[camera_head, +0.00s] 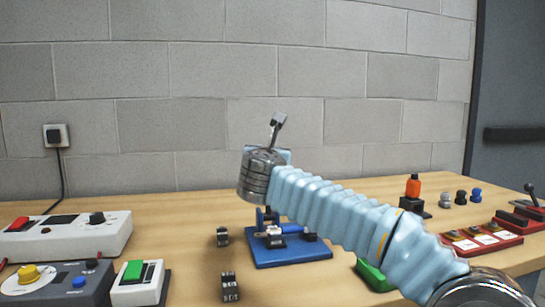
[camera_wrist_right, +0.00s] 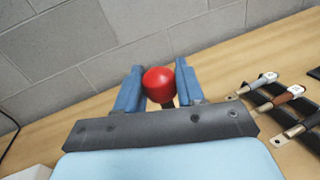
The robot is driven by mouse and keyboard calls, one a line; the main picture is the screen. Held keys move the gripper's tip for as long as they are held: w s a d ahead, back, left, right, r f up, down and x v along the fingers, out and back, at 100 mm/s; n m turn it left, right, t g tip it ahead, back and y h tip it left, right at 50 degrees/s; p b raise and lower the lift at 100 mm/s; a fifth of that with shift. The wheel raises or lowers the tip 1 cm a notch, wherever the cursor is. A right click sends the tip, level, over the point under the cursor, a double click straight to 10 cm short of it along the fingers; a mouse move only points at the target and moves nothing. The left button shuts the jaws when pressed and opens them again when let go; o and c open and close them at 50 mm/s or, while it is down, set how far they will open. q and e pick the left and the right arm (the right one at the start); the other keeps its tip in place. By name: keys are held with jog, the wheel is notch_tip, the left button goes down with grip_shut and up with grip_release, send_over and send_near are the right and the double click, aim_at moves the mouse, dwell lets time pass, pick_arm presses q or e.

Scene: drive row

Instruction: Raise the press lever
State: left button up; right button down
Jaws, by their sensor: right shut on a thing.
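The press lever's round red knob (camera_wrist_right: 158,82) shows in the right wrist view, between the blue fingers of my right gripper (camera_wrist_right: 160,70). The gripper is shut on the knob; a short dark stem shows below it. In the head view my right arm reaches in from the right, and its wrist hides the fingers and the knob. A blue-based device (camera_head: 290,256), which looks like the press, stands on the table below that wrist. Its upper part is hidden behind my arm, so the lever's angle cannot be told. My left gripper is not in view.
Control boxes (camera_head: 85,236) stand at the left, one with a green switch (camera_head: 135,270). Small dark blocks (camera_head: 223,237) lie left of the press. An orange-topped device (camera_head: 413,187), several small knobs and red-based units (camera_head: 480,241) stand right. A block wall is behind.

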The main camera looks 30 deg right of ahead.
jog(key=shift+w+d+r, duration=0.1)
jog(key=shift+w+d, duration=0.05)
jog(key=shift+w, duration=0.85)
jog(key=c, duration=0.7)
grip_release()
jog(key=shift+w, duration=0.1)
jog(key=b+v, duration=0.3)
jog(key=v, duration=1.1)
jog(key=shift+d, duration=0.1)
